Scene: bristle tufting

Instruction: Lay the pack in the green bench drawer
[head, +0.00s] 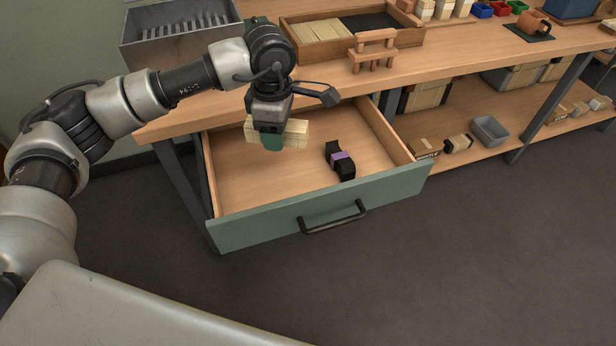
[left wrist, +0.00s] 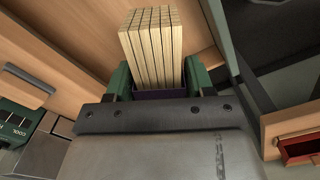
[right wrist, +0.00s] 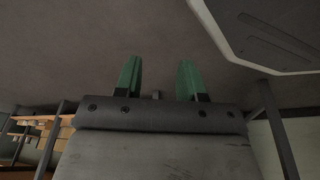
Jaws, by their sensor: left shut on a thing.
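The pack (head: 296,131) is a block of pale wooden sticks. It is held in my left gripper (head: 272,141), above the back left part of the open green bench drawer (head: 262,228). In the left wrist view the pack (left wrist: 152,48) stands between the green fingers of the left gripper (left wrist: 158,84), with a purple band low on it. A black pack with a purple band (head: 341,159) lies on the drawer floor, right of the held pack. My right gripper (right wrist: 158,80) is open and empty in the right wrist view, away from the drawer.
The wooden bench top (head: 450,65) overhangs the drawer's back. On it stand a grey slotted bin (head: 180,48), a wooden tray (head: 335,48) and a small wooden rack (head: 373,52). The drawer floor is bare left of the black pack. A lower shelf (head: 500,140) holds boxes.

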